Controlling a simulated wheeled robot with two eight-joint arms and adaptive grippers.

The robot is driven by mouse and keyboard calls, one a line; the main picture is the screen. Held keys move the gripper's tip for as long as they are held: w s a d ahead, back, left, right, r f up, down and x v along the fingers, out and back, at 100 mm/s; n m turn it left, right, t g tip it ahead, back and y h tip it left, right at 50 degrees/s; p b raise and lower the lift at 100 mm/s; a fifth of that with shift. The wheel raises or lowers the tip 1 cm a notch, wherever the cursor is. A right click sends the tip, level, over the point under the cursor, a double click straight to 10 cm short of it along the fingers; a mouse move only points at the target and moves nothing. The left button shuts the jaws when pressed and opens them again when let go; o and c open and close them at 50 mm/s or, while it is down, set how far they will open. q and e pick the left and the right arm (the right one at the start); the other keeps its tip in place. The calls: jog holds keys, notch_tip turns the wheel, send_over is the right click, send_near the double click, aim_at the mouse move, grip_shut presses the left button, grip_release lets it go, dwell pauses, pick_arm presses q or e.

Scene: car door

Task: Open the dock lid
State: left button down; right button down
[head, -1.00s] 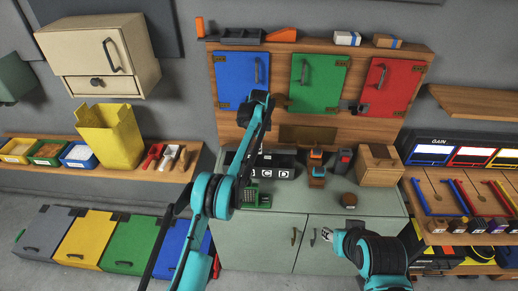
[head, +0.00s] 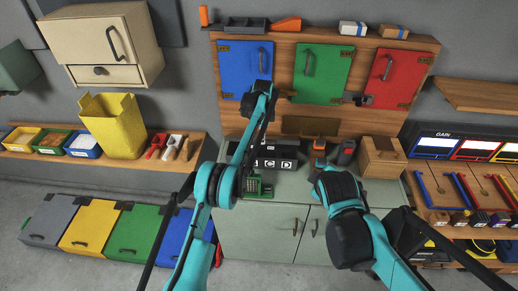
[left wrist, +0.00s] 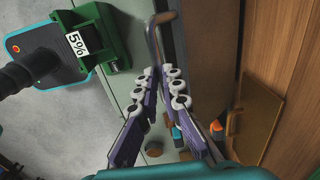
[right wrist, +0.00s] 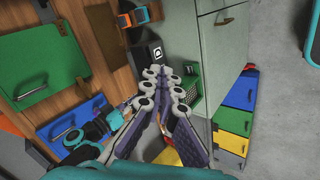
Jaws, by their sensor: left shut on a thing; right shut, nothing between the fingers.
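The dock (head: 278,163) is a dark box with white letter labels on the worktop, partly hidden behind my left arm. It also shows in the right wrist view (right wrist: 143,52), with a D label on its front. In the left wrist view a bent grey handle (left wrist: 151,35) stands beside the dock's dark top (left wrist: 203,50). My left gripper (left wrist: 158,76) is shut on the end of this handle; the head view hides its fingers. The lid looks closed, though it is largely hidden. My right gripper (right wrist: 163,78) is shut and empty, pointing toward the dock's labelled front.
Orange-topped blocks (head: 319,146) and a wooden box (head: 382,158) stand to the right. Blue, green and red doors hang on the board behind.

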pick_arm(q)
jog(key=shift+w+f, duration=0.25)
jog(key=shift+w, duration=0.05)
jog(key=shift+a, duration=0.1)
pick_arm(e)
jog(key=w+a+f+n+t, duration=0.2)
jog(key=w+a+f+n, duration=0.55)
jog(key=a+n, duration=0.35)
jog(key=w+a+f+n+t, duration=0.1)
jog(key=w+a+f+n, duration=0.7)
jog(key=n, duration=0.4)
jog(key=w+a+f, duration=0.1)
jog(key=w, duration=1)
jog(key=shift+w+y, duration=0.4)
jog(key=shift+a, duration=0.1)
